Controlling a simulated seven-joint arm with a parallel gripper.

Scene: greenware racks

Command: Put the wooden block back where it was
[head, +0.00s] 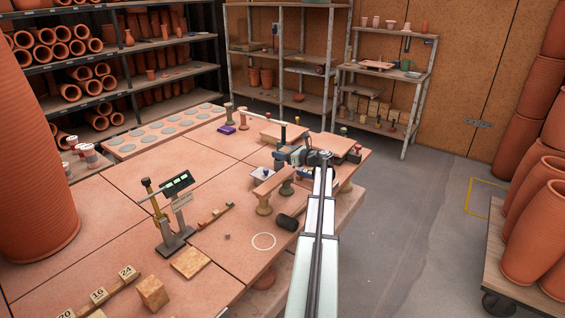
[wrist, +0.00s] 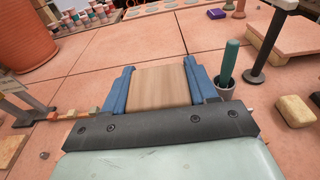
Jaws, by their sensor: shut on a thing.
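The wooden block (wrist: 158,88), pale brown with straight grain, is between the two blue fingers of my gripper (wrist: 158,70) in the wrist view. The fingers are shut on its left and right sides. Its lower part is hidden behind the dark gripper plate. In the head view my gripper (head: 312,171) is over the right part of the terracotta-tiled table (head: 120,205). The block cannot be made out there behind the arm. How high the block is above the table cannot be told.
A green-topped tool in a dark cup (wrist: 225,88) stands close right of my gripper. Another wooden block (head: 152,293) is at the front left. Tiles around the white ring (head: 263,241) are clear.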

